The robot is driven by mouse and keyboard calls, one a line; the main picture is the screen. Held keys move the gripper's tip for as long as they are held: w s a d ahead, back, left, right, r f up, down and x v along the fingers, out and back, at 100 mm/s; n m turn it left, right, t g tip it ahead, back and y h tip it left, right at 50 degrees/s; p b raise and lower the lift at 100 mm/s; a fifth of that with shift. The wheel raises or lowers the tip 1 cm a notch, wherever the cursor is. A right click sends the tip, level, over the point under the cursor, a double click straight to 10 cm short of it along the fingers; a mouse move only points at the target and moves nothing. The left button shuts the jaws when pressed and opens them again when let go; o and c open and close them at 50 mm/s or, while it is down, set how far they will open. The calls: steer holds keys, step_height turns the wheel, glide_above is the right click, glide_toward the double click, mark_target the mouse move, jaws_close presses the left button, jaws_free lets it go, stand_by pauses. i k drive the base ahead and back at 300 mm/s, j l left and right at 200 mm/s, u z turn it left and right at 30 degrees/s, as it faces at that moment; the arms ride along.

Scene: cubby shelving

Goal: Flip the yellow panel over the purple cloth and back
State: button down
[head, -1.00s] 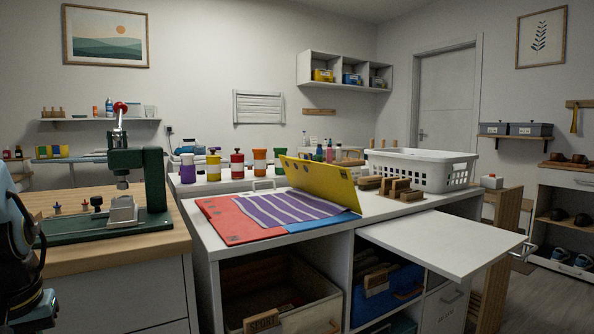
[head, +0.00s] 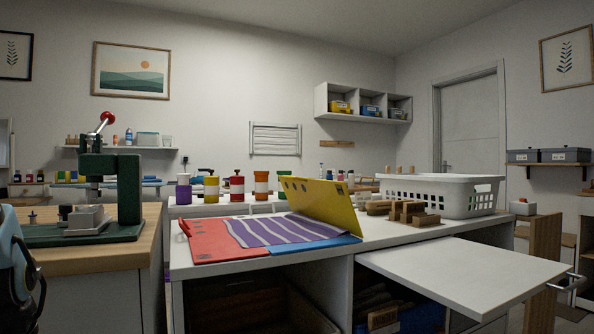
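The yellow panel (head: 326,205) stands raised and tilted at the right rear side of the folding board on the white counter. The purple cloth (head: 284,230) with pale stripes lies flat across the board. The red panel (head: 212,240) lies flat at the left, and part of a blue panel (head: 335,242) shows flat at the front right. The yellow panel is not over the cloth. A part of my arm shows at the left edge of the head view, but my gripper's fingers are not in view.
A white laundry basket (head: 440,194) and wooden blocks (head: 402,211) stand right of the board. Several capped bottles (head: 237,186) line the back. A white pull-out leaf (head: 462,272) juts out at the front right. A green press (head: 128,190) stands on the wooden-topped bench at left.

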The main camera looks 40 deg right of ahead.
mark_target(329, 202)
steer(key=k+l+u, duration=0.1)
steer(key=l, duration=0.3)
steer(key=k+l+u, duration=0.1)
steer(key=l, duration=0.35)
steer(key=k+l+u, duration=0.15)
steer(key=l, duration=0.25)
steer(key=k+l+u, duration=0.1)
steer(key=l, duration=0.3)
